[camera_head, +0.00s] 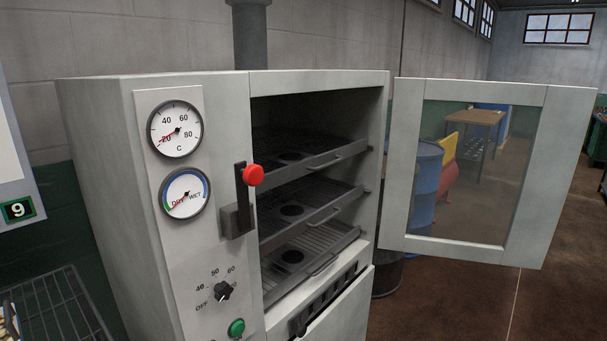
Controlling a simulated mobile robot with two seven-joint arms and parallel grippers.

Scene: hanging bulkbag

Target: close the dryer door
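The dryer (225,100) is a grey cabinet in the middle of the head view. Its door (409,165), a grey frame around a clear window, stands wide open to the right. The door's left edge is at the cabinet's right side. A black latch handle with a red knob (253,175) sits on the cabinet front, left of the opening. Neither of my grippers is in the view.
Two dials (175,128), a black rotary switch (223,291) and a green button (236,327) are on the front panel. A wire rack (60,305) stands at lower left. A blue barrel (425,185) stands behind the door.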

